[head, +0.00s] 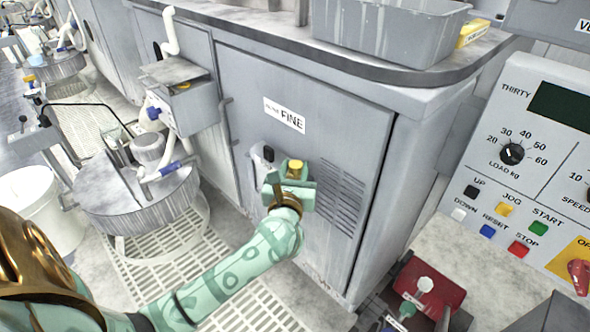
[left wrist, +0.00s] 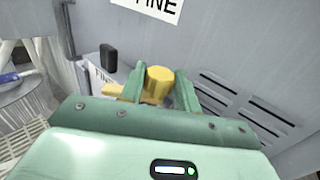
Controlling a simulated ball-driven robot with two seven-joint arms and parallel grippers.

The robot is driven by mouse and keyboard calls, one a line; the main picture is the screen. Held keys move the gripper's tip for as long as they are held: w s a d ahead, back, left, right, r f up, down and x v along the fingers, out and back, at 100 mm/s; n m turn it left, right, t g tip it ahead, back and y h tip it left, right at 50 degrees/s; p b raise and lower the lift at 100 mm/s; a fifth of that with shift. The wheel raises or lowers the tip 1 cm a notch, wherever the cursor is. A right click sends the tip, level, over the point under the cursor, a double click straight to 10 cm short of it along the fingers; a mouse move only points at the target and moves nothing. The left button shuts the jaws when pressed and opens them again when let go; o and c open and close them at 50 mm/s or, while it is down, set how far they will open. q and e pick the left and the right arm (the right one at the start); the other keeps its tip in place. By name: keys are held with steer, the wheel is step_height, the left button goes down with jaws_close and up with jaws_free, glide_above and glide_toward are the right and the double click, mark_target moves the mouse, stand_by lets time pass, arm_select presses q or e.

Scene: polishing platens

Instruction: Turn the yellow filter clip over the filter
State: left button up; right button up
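The yellow filter clip (head: 295,165) is on the grey cabinet front below the FINE label. In the left wrist view its round yellow knob (left wrist: 158,84) stands between my fingers, and a flat yellow arm (left wrist: 113,91) reaches out to the left. My left gripper (head: 291,184) has a finger on each side of the knob, seemingly touching it; it also shows in the left wrist view (left wrist: 159,92). The filter is mostly hidden behind my gripper; a white labelled part (left wrist: 100,76) shows at the left. My right gripper is not in view.
A black part (head: 268,153) sticks out left of the clip. A vent (head: 342,192) is to its right. A round platen (head: 140,195) stands left, above floor grating. A control panel (head: 530,170) and red box (head: 430,284) are at the right. A grey tray (head: 390,35) sits on top.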

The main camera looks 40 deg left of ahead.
arm_select(q)
steer(key=shift+h, duration=0.3)
steer(key=shift+s+a+m+t+h+p, duration=0.15)
steer(key=shift+m+t+h+p, duration=0.3)
steer(key=shift+m+t+h, duration=0.5)
steer(key=m+h, duration=0.1)
steer(key=h, duration=0.1)
steer(key=shift+a+m+t+h, duration=0.1)
steer(key=shift+m+t+h, duration=0.15)
steer(key=shift+m+h, duration=0.1)
steer(key=shift+f+m+h, duration=0.1)
steer(key=shift+m+h, duration=0.3)
steer(key=m+h, duration=0.1)
steer(key=m+h+b, duration=0.1)
steer(key=h, duration=0.1)
steer(key=m+h+b, duration=0.1)
steer(key=h, duration=0.1)
steer(key=shift+a+f+t, duration=0.1)
steer(key=shift+a+t, duration=0.15)
steer(key=shift+t, duration=0.05)
steer(key=shift+h, duration=0.3)
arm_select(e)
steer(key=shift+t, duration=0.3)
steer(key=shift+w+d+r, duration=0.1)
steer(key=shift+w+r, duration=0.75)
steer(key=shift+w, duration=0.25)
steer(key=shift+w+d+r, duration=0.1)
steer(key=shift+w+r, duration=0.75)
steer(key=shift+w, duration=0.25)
